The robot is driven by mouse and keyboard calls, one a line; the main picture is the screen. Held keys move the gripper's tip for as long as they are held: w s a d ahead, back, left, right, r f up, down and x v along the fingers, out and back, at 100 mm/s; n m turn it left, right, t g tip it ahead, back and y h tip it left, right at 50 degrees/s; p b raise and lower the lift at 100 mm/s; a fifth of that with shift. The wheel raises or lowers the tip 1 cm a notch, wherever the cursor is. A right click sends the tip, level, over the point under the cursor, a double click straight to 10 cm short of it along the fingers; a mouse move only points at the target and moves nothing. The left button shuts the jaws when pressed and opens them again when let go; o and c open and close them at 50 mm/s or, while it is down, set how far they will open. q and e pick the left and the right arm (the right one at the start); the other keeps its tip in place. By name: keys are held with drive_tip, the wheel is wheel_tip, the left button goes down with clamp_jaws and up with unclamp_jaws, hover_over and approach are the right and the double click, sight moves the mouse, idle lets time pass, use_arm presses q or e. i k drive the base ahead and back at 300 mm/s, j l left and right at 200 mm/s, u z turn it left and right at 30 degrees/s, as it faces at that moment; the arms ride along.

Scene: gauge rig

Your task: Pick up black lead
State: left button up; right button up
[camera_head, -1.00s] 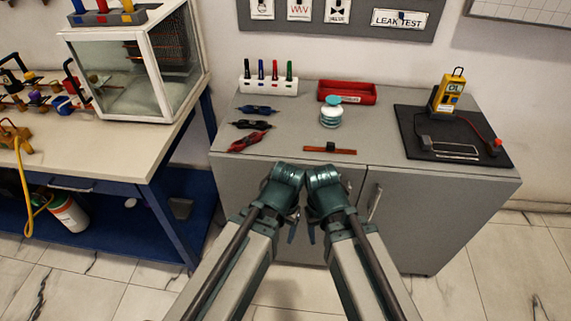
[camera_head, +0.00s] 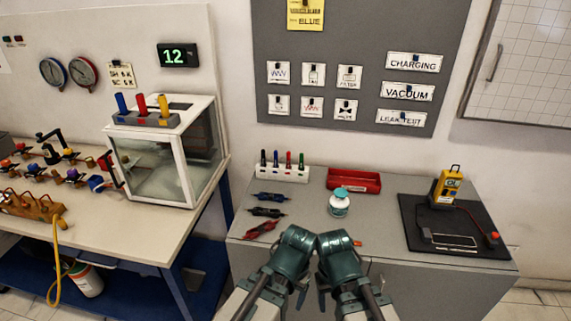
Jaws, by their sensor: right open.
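A black lead (camera_head: 266,212) lies on the left part of the grey cabinet top (camera_head: 300,205). It lies between a dark blue lead (camera_head: 270,197) behind it and a red lead (camera_head: 260,230) in front of it. My left gripper (camera_head: 297,240) and right gripper (camera_head: 336,242) are side by side at the cabinet's front edge, to the right of and nearer than the black lead. Neither touches it. The right gripper is open and empty. The left gripper's fingers are hidden by its own body.
A white marker rack (camera_head: 283,175), red tray (camera_head: 354,184) and white-and-teal jar (camera_head: 339,209) stand behind my grippers. A yellow meter (camera_head: 446,187) stands on a black mat (camera_head: 470,245) at right. A clear box (camera_head: 160,170) stands on the left bench.

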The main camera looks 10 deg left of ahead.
sight(266, 212)
drive_tip(key=i+j+z, duration=0.3)
drive_tip(key=j, duration=0.25)
drive_tip(key=i+j+z, duration=0.15)
drive_tip(key=j, duration=0.15)
drive_tip(key=i+j+z, duration=0.15)
drive_tip(key=j, duration=0.15)
drive_tip(key=k, duration=0.05)
